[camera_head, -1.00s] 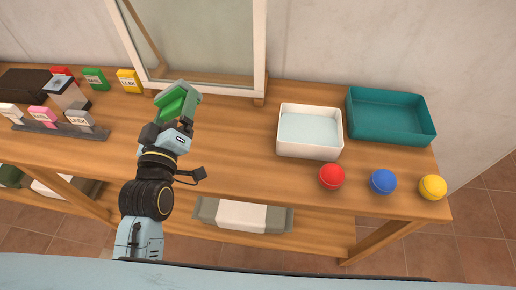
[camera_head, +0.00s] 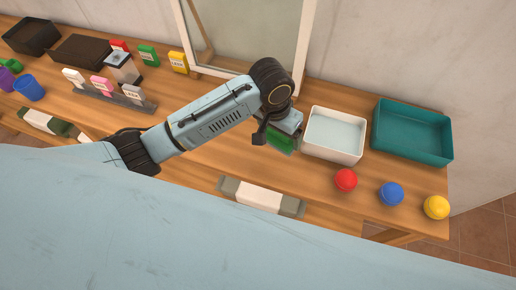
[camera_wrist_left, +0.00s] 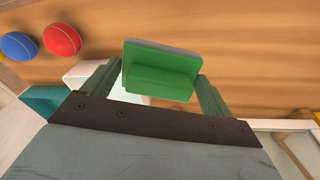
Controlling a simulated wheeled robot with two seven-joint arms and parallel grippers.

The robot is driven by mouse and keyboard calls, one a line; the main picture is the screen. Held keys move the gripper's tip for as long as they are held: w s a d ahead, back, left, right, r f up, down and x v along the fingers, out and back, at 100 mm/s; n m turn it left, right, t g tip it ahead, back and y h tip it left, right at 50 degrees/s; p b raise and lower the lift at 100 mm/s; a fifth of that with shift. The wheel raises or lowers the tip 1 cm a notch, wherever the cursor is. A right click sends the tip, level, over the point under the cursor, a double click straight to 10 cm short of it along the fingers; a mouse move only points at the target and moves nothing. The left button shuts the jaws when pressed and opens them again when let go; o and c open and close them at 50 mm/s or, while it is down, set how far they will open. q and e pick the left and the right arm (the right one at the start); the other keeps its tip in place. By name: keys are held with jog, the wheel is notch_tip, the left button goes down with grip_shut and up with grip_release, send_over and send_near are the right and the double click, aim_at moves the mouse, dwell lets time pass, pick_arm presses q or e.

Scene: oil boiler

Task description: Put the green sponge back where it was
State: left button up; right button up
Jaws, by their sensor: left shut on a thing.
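The green sponge (camera_head: 280,139) is held by my left gripper (camera_head: 284,132), just left of the white tray in the head view, over the wooden table. In the left wrist view the sponge (camera_wrist_left: 160,70) sits between the two green fingers of the left gripper (camera_wrist_left: 158,82), which are shut on it. The white tray (camera_head: 333,152) has a pale blue inside and stands right of the gripper. In the wrist view part of it (camera_wrist_left: 84,72) shows behind the fingers. Whether the sponge touches the table is unclear. My right gripper is not seen.
A teal tray (camera_head: 412,132) stands right of the white one. Red (camera_head: 345,180), blue (camera_head: 391,194) and yellow (camera_head: 436,207) balls line the front right. A framed glass panel (camera_head: 250,35) stands behind. Small boxes and dark trays (camera_head: 82,51) fill the left. The table middle is fairly clear.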

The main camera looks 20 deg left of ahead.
pick_arm(q)
jog(key=s+a+g+y, duration=0.1)
jog(key=a+y, duration=0.1)
jog(key=a, duration=0.4)
jog(key=shift+m, duration=0.4)
jog(key=f, duration=0.5)
jog(key=shift+s+d+f, duration=0.1)
jog(key=shift+d, duration=0.1)
jog(key=shift+f, duration=2)
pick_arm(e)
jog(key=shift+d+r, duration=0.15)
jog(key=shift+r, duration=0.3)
pick_arm(q)
jog(key=o, duration=0.7)
jog(key=shift+f, duration=0.1)
notch_tip(320, 180, up, 12)
jog(key=shift+r+p, duration=0.1)
jog(key=shift+p, duration=0.5)
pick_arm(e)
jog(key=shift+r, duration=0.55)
